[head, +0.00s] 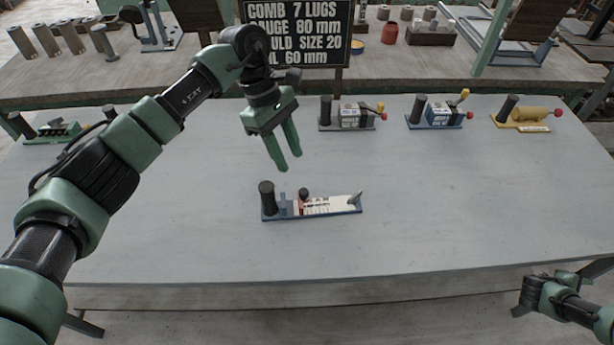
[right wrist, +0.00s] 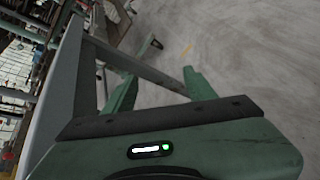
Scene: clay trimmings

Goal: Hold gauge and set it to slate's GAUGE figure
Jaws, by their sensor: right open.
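The gauge (head: 333,207) lies on the pale table in the head view, with a blue base, a white scale plate, a black upright handle (head: 267,198) at its left, a red slider with a dark knob (head: 304,198) left of middle and a pale lever at its right end. Scale figures are too small to read. The slate (head: 297,30) reads "GAUGE 80 mm", its left edge partly hidden by my arm. My left gripper (head: 290,165) is open and empty, pointing down above and behind the gauge, apart from it. My right gripper (right wrist: 161,86) is open and empty, off the table's front right.
Along the table's back stand a grey device (head: 348,116), a blue device (head: 435,114), a yellow roller device (head: 522,115) and a green device (head: 52,130). A rear bench (head: 420,66) holds cylinders and pots. Table around the gauge is clear.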

